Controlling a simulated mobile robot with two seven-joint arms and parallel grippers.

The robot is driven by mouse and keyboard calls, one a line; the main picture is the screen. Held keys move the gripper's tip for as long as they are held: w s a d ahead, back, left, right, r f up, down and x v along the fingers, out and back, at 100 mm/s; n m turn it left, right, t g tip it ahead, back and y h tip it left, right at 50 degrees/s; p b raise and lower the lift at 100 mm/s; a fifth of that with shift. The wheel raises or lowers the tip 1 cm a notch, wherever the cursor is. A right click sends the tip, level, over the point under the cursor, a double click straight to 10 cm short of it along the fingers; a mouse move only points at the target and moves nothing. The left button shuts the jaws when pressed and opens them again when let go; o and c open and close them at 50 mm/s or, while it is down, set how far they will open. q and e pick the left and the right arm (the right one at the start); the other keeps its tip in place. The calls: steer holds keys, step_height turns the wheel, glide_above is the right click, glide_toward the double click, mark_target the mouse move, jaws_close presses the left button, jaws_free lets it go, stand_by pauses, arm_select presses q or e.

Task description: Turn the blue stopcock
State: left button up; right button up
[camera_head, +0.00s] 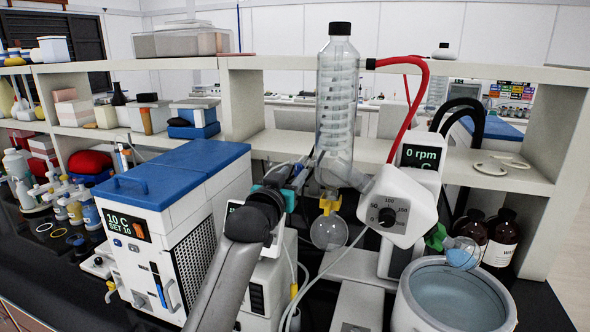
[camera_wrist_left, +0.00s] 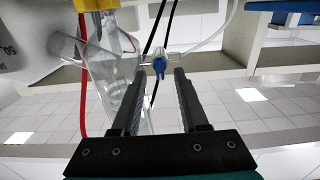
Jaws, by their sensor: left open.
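The blue stopcock (camera_wrist_left: 159,66) shows in the left wrist view, on a clear glass side tube joined to a pale hose. Its blue handle points down in that picture. My left gripper (camera_wrist_left: 160,77) is open, with one dark finger on each side of the handle's line. The handle appears between or just beyond the fingertips, with gaps on both sides. In the head view my left gripper (camera_head: 298,174) is beside the glass condenser (camera_head: 338,95) of the rotary evaporator. The stopcock cannot be made out there. My right gripper is not in view.
The evaporator's white head (camera_head: 398,205), round receiving flask (camera_head: 329,231) and water bath (camera_head: 405,308) stand close by on the right. A blue-topped chiller (camera_head: 180,175) stands left of my arm. A red hose (camera_head: 426,95) and loose pale tubing run near the glassware.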

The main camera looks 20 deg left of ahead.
mark_target(298, 169)
arm_select(q)
steer(key=shift+w, duration=1.1)
jaws_close()
